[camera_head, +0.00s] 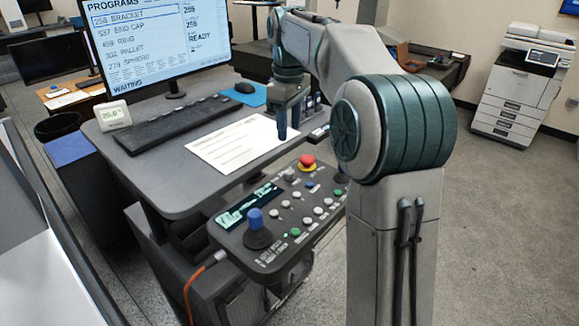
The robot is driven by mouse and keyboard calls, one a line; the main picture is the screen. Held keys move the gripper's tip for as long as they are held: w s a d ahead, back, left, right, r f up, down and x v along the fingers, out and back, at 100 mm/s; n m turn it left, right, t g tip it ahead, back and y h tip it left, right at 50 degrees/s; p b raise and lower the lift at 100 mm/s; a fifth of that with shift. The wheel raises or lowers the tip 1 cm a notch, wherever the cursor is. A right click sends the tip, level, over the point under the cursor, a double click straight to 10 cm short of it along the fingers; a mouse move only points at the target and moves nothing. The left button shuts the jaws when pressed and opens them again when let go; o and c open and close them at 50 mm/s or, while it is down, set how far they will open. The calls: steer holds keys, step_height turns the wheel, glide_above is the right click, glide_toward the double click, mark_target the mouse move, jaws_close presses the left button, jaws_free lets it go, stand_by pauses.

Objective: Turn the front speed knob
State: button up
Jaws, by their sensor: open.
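The dark control panel (262,262) sits at the front edge of the desk, tilted up. It bears a blue-topped joystick (257,232), a red emergency button (306,161) on a yellow ring, a lit display (250,204) and several small white, green and blue buttons. A small dark knob (290,175) shows left of the red button; I cannot tell whether it is the front speed knob. My gripper (289,131) points down above the desk, behind the panel, apart from it. Its fingers look open and empty. My arm hides the panel's right end.
A printed sheet (232,143) lies beside my gripper on the desk (175,190). An orange cable (190,285) hangs from the panel's left side.

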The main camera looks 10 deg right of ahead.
mark_target(289, 171)
step_height(289, 171, down, 12)
steer(key=shift+f, duration=0.2)
steer(key=c, duration=1)
